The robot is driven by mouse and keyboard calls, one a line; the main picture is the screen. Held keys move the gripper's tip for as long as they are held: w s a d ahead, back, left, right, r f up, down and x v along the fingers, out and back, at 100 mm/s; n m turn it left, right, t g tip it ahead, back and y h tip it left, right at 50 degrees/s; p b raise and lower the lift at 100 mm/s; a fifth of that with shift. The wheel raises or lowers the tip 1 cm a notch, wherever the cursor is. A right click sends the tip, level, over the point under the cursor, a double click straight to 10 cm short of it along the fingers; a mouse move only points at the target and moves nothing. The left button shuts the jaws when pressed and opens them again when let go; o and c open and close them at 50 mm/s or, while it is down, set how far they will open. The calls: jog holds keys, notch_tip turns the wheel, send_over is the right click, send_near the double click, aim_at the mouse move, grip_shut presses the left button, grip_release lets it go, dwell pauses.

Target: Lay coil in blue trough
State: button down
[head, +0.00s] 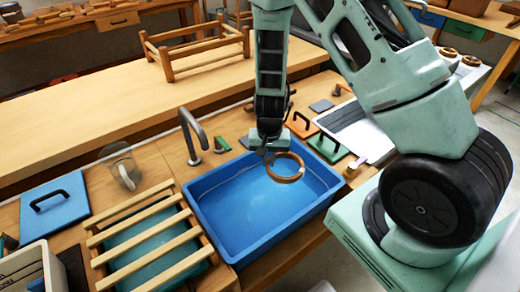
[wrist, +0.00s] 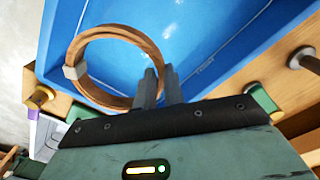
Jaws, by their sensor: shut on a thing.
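The coil is a brown ring (head: 285,167) with a small pale band on it. In the wrist view the coil (wrist: 82,88) shows to the left of the fingers, with its near right part at the fingertips. My gripper (head: 268,157) is shut on the coil and holds it over the blue trough (head: 225,238). The gripper's dark fingers also show in the wrist view (wrist: 158,85). The trough (wrist: 225,50) is a rectangular blue basin, and no object shows inside it. The exact gap between coil and trough floor is hard to tell.
A slatted wooden rack (head: 150,240) stands left of the trough, and a grey faucet (head: 190,135) behind it. A green lid (head: 328,147) and an orange lid (head: 301,124) with black handles lie to the right. A blue lid (head: 55,201) lies far left.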

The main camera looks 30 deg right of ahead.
notch_tip(320, 180, down, 13)
jog(key=b, duration=1)
jog(key=shift+r+b, duration=0.2)
jog(key=shift+b, duration=0.1)
jog(key=c, duration=1.1)
grip_release()
jog(key=shift+r, duration=0.1)
notch_tip(320, 180, up, 14)
jog(key=p, duration=1.2)
